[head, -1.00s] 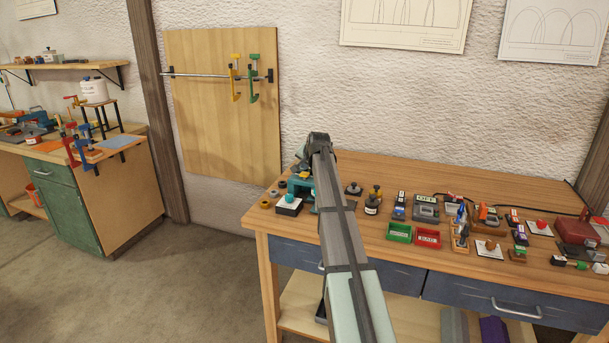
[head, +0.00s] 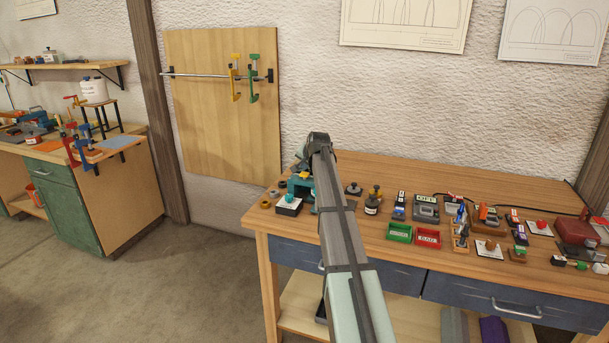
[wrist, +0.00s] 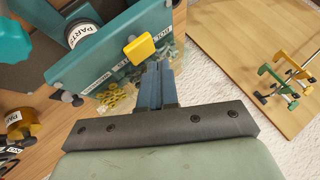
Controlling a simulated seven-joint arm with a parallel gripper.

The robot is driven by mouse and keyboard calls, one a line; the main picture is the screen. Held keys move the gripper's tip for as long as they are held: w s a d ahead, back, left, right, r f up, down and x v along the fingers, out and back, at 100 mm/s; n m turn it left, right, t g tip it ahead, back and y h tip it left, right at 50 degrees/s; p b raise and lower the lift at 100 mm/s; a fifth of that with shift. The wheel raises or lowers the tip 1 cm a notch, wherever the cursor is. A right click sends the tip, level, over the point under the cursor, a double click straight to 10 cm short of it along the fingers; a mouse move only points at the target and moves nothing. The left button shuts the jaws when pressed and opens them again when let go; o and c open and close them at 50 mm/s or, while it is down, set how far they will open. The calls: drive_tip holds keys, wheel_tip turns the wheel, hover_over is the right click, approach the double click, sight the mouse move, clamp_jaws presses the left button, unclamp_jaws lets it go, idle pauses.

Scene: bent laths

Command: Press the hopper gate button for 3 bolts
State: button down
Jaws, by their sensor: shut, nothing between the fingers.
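The teal hopper (wrist: 95,60) fills the upper left of the wrist view, with a yellow button (wrist: 139,49) on its face. Lettering on the hopper is only partly readable. Small yellowish parts (wrist: 117,98) show below the face; whether they are bolts I cannot tell. My gripper (wrist: 157,68) is shut and empty, its blue-grey fingertips just beside the button's lower right edge. I cannot tell whether they touch it. In the head view the hopper (head: 301,186) stands at the bench's left end, partly hidden by my arm.
Green (head: 399,233) and red (head: 428,238) trays lie to the right among many small devices. A wooden panel with clamps (head: 222,110) hangs on the wall behind.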

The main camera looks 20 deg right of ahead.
sight(306, 174)
drive_tip(key=shift+f, duration=1.2)
idle(1.8)
drive_tip(key=shift+r, duration=1.2)
drive_tip(key=shift+r, duration=0.1)
drive_tip(key=shift+r, duration=2.4)
idle(0.8)
drive_tip(key=shift+r, duration=1.9)
